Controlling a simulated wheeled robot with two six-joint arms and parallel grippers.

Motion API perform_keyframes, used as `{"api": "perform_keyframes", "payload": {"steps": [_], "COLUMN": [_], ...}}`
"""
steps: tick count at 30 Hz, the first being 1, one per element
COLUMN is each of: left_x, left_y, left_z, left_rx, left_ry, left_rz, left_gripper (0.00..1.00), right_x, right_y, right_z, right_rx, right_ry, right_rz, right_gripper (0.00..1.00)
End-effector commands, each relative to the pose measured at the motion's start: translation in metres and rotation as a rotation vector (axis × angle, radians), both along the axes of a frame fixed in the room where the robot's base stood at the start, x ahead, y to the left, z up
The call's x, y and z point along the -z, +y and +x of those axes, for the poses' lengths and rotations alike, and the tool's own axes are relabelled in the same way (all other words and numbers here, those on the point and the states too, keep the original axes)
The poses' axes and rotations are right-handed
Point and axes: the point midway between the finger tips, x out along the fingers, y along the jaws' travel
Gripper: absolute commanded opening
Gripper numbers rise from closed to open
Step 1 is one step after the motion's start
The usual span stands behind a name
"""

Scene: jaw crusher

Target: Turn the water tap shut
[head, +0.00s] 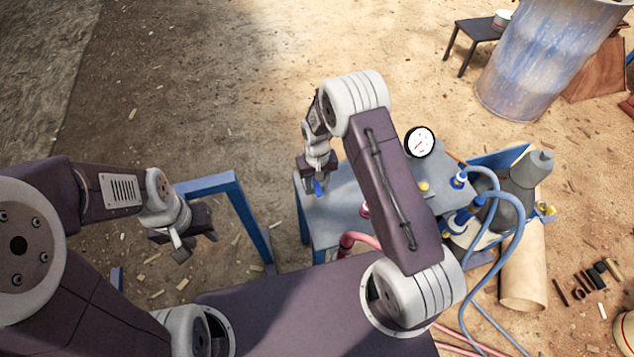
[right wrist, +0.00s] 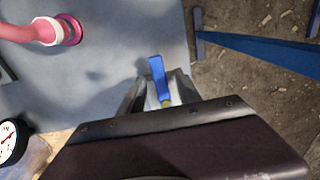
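The tap's blue lever handle (right wrist: 157,75) stands between the two fingers of my right gripper (right wrist: 158,92) in the right wrist view, near the edge of the grey table top (right wrist: 105,60). A small yellow piece shows at the handle's near end. The fingers look apart, with pale gaps beside the handle; contact cannot be made out. In the head view the blue handle (head: 319,187) shows just under my right gripper (head: 316,180). The tap's body is mostly hidden. My left gripper (head: 196,247) is open and empty at the left, over the ground.
A blue frame (head: 250,215) stands left of the table. A grey-blue barrel (head: 535,60) stands at the back right. Bare ground lies behind the table.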

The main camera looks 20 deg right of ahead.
Motion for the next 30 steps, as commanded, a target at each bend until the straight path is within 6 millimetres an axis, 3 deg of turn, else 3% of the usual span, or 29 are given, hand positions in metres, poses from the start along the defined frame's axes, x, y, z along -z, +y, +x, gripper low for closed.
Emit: {"api": "perform_keyframes", "payload": {"steps": [3, 7, 30], "left_x": [-0.0001, -0.0001, -0.0001], "left_y": [0.0, 0.0, 0.0], "left_z": [0.0, 0.0, 0.0], "left_rx": [0.0, 0.0, 0.0], "left_ry": [0.0, 0.0, 0.0], "left_rz": [0.0, 0.0, 0.0], "left_gripper": [0.36, 0.36, 0.36], "right_x": [-0.0004, -0.0005, -0.0008], "right_y": [0.0, 0.0, 0.0001], "right_z": [0.0001, 0.0001, 0.0003], "right_rx": [0.0, 0.0, 0.0], "right_ry": [0.0, 0.0, -0.001], "right_rz": [0.0, 0.0, 0.0], "right_gripper": [0.37, 0.01, 0.0]}}
